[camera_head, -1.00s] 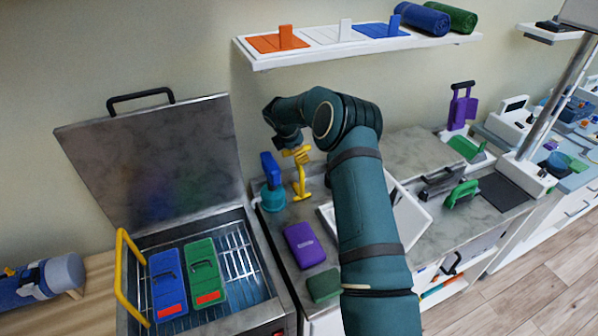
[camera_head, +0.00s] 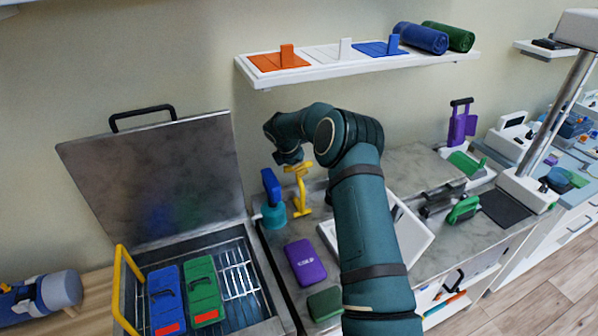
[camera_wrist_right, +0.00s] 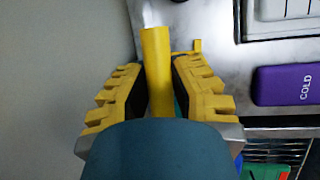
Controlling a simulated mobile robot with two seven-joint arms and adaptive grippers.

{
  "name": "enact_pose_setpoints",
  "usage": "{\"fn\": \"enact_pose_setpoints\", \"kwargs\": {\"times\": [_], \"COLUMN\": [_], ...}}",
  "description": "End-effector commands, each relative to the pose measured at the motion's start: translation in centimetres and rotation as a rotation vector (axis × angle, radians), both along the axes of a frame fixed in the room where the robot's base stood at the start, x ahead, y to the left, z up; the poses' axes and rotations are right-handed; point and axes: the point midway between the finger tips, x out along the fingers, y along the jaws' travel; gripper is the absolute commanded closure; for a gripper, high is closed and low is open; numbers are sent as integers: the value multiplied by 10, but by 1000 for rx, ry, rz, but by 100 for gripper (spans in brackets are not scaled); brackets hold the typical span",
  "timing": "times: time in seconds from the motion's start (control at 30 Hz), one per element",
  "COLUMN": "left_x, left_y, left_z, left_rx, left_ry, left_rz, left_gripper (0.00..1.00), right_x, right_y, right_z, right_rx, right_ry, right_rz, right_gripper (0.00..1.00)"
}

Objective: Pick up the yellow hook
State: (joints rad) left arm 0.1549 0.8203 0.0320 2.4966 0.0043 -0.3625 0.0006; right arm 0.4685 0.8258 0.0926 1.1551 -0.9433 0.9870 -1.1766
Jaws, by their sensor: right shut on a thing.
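The yellow hook (camera_head: 301,196) stands upright at the back of the grey counter, beside a blue and teal object. My right gripper (camera_head: 292,164) reaches down to its top from above. In the right wrist view, the yellow bar of the hook (camera_wrist_right: 158,65) lies between the yellow stepped fingers of my right gripper (camera_wrist_right: 160,88), which are shut on it. The lower part of the bar is hidden behind the teal wrist. In the head view the fingertips are small and partly hidden by my arm. My left gripper is not in view.
The blue and teal object (camera_head: 272,206) stands close left of the hook. A purple COLD pack (camera_head: 305,262) and a green pack (camera_head: 325,303) lie nearer. An open metal basin (camera_head: 240,262) holds blue and green packs. A wall shelf (camera_head: 360,62) is above.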

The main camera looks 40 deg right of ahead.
Motion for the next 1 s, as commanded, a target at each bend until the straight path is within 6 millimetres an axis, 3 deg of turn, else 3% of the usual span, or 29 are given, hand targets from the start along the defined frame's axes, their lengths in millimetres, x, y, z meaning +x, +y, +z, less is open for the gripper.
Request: {"fn": "enact_pose_setpoints", "kwargs": {"times": [0.4,0.67,1.0], "left_x": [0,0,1], "left_y": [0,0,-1], "left_z": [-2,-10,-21], "left_rx": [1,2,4], "left_ry": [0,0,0], "left_rz": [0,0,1], "left_gripper": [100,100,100], "right_x": [0,-31,-92], "right_y": [0,9,29], "right_z": [66,64,64], "right_rx": [-2,-1,-2], "right_ry": [-4,-1,-1], "right_rz": [0,0,1], "right_gripper": [100,100,100]}}
